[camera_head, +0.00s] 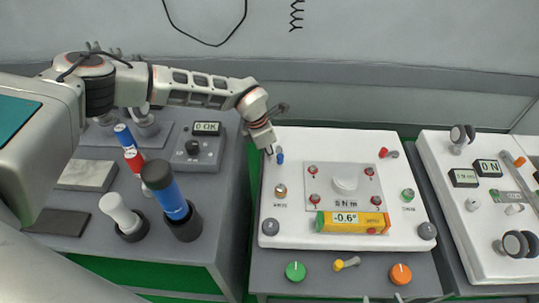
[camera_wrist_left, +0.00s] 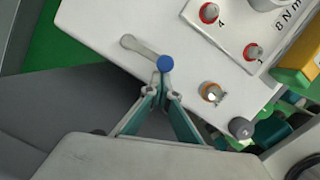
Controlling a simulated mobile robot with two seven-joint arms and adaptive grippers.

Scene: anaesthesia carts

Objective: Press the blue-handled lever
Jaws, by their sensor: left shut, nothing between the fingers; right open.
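The blue-handled lever (camera_head: 280,158) is at the upper left corner of the white panel (camera_head: 340,243). In the left wrist view its round blue knob (camera_wrist_left: 166,63) is at the end of a short grey arm that slants down to the right from its pivot. My left gripper (camera_head: 269,151) is shut and empty, pointing down just beside the lever. In the left wrist view my left gripper's fingertips (camera_wrist_left: 161,90) are just below the knob; I cannot tell whether they touch it. My right gripper is not in view.
The panel also carries a yellow gauge (camera_head: 372,223), red knobs and a white dial (camera_head: 344,185). A green knob (camera_head: 295,271) and an orange knob (camera_head: 400,274) are on the front below. Blue and white cylinders stand on the grey cart at left. Another white panel (camera_head: 470,245) is at right.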

